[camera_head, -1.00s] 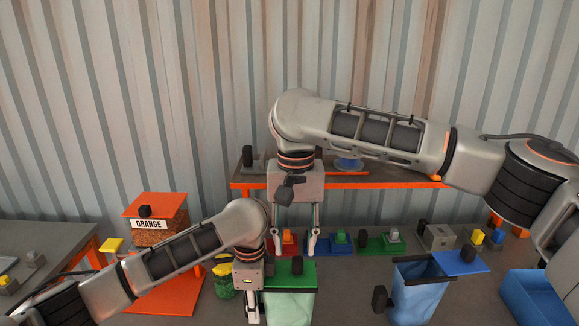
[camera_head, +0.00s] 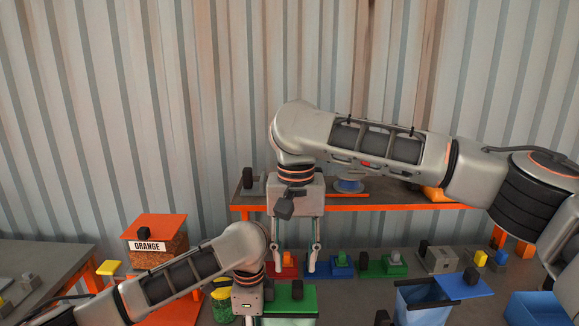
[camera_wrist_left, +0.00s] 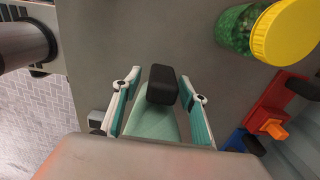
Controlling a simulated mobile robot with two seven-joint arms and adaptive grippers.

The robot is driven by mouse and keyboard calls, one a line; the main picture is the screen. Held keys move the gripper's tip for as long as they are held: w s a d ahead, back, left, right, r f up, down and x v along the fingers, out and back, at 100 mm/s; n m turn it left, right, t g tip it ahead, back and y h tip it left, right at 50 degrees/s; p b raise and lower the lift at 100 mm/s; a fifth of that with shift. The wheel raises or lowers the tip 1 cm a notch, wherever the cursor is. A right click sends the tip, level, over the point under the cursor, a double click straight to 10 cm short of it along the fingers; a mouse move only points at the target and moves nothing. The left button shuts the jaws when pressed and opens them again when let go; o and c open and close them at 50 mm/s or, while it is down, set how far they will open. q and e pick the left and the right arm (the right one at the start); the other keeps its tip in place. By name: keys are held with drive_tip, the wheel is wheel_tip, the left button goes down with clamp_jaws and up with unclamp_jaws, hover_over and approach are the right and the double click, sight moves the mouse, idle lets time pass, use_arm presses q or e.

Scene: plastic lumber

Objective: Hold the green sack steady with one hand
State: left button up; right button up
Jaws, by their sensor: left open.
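The green sack (camera_head: 290,320) is pale green and hangs under a dark green panel (camera_head: 297,292) at the bottom of the head view, cut off by the frame edge. In the left wrist view the sack (camera_wrist_left: 152,124) lies between the fingers of my open left gripper (camera_wrist_left: 160,80), with a black block (camera_wrist_left: 162,92) at its top. I cannot tell whether the fingers touch it. My left gripper's fingers are mostly out of frame in the head view. My right gripper (camera_head: 297,270) points down, open and empty, above and behind the sack.
A green jar with a yellow lid (camera_wrist_left: 285,32) stands beside my left gripper. A blue sack (camera_head: 420,305) and blue box (camera_head: 535,308) are at right. Coloured blocks line the back, under an orange-edged shelf (camera_head: 390,203).

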use_arm(q)
drive_tip(key=shift+r, duration=0.15)
wheel_tip(320, 180, up, 6)
drive_tip(key=shift+w+r, duration=0.1)
drive_tip(key=shift+r, duration=0.05)
wheel_tip(320, 180, up, 8)
drive_tip(key=shift+d+r, duration=0.2)
drive_tip(key=shift+d, duration=0.05)
idle(0.7)
drive_tip(key=shift+f, duration=0.15)
